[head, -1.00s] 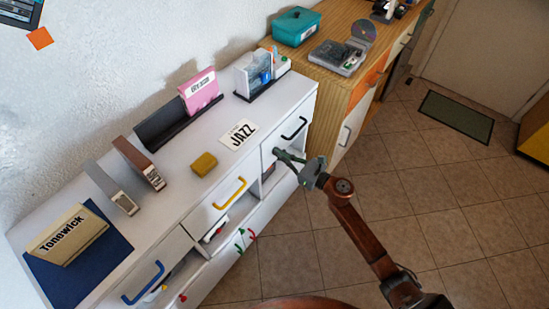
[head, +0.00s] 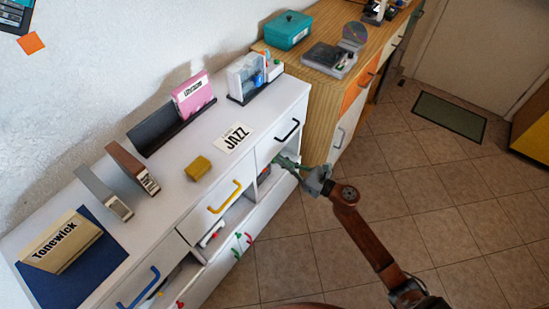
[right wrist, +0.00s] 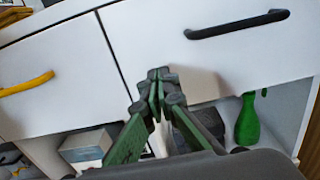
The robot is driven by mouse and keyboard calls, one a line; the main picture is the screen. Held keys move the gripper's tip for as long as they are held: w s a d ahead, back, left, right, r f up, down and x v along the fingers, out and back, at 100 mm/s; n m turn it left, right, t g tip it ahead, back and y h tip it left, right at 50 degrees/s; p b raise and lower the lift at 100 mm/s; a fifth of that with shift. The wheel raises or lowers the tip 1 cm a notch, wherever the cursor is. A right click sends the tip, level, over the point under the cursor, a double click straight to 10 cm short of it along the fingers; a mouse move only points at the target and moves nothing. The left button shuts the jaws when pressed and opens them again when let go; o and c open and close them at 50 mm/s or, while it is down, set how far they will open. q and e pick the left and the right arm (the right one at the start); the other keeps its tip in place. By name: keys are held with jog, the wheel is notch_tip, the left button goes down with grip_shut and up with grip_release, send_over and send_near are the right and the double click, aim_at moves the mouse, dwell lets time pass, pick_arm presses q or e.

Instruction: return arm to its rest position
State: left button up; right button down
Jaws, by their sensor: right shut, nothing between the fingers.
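My right gripper (head: 281,163) is shut and empty, just in front of the white cabinet. It is near the drawer with the black handle (head: 287,130), below that handle. In the right wrist view its green fingers (right wrist: 157,85) meet in front of the white drawer front, left of and below the black handle (right wrist: 238,24). I cannot tell whether the fingertips touch the front. The right arm (head: 365,235) reaches up from the lower right. My left gripper is not in view.
The white cabinet (head: 165,205) holds a JAZZ card (head: 234,137), a yellow block (head: 197,167) and racks on top. Open shelves below hold a green object (right wrist: 246,120). A wooden cabinet (head: 290,58) stands beyond. The tiled floor (head: 440,215) at the right is clear.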

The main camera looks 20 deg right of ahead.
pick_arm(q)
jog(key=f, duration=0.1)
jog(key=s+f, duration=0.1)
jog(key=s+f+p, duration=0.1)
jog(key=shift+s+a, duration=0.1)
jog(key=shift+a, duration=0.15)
pick_arm(e)
jog(key=v, duration=0.9)
jog(key=shift+s+d, duration=0.15)
jog(key=shift+d+f, duration=0.1)
